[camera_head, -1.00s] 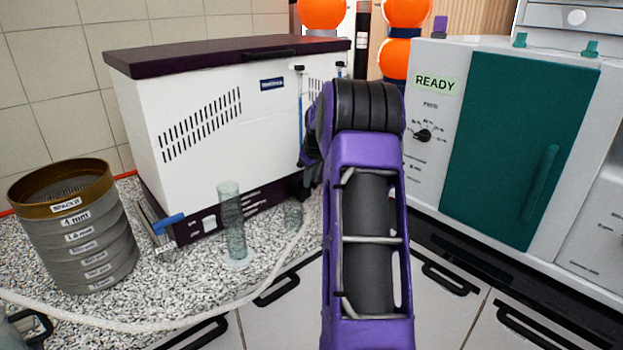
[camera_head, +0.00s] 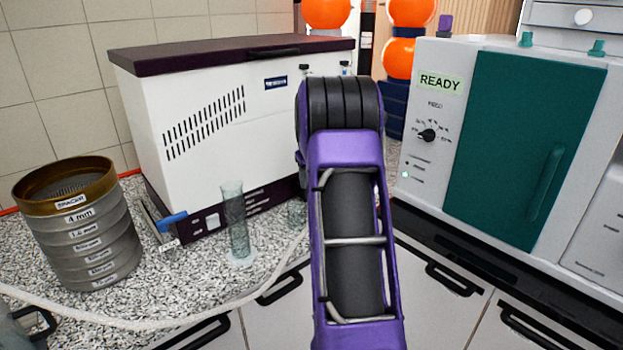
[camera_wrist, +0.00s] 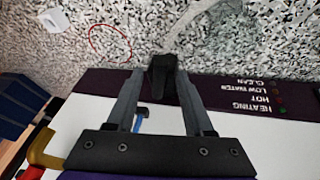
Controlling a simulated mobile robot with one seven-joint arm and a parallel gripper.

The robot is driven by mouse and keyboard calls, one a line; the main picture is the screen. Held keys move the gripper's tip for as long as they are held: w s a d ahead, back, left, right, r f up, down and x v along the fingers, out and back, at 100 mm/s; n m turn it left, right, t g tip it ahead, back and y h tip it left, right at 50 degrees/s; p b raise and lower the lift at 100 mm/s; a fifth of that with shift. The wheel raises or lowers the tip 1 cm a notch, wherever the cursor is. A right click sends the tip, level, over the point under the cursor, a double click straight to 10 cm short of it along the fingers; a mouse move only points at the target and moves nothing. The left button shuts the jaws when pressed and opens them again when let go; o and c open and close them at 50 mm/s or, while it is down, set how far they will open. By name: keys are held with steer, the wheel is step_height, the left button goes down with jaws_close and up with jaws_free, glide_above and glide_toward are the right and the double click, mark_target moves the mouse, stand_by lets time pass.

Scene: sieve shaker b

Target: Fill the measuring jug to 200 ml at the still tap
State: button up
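The still (camera_head: 205,85) is a white box with a dark purple lid on the counter. Its front panel shows upside down in the wrist view (camera_wrist: 238,108), with HEATING, HOT, LOW WATER and CLEAN labels. My gripper (camera_wrist: 157,85) is open at this panel. A black part (camera_wrist: 162,76), perhaps the tap, lies between its fingertips, with a gap to the left finger. In the head view my arm hides my gripper. No vessel is clearly the measuring jug. A small clear vessel (camera_head: 297,213) stands by the still, and a black-handled container (camera_head: 38,325) is cut off at lower left.
A clear tall cylinder (camera_head: 236,222) stands before the still. A sieve stack (camera_head: 85,235) is at left, and a pale hose (camera_head: 150,322) runs along the counter's front. A teal-doored unit (camera_head: 505,150) reading READY is at right. A red ring (camera_wrist: 110,42) lies on the speckled counter.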

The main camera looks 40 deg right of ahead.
steer(key=shift+r, duration=0.1)
steer(key=v, duration=1.7)
steer(key=shift+s, duration=0.15)
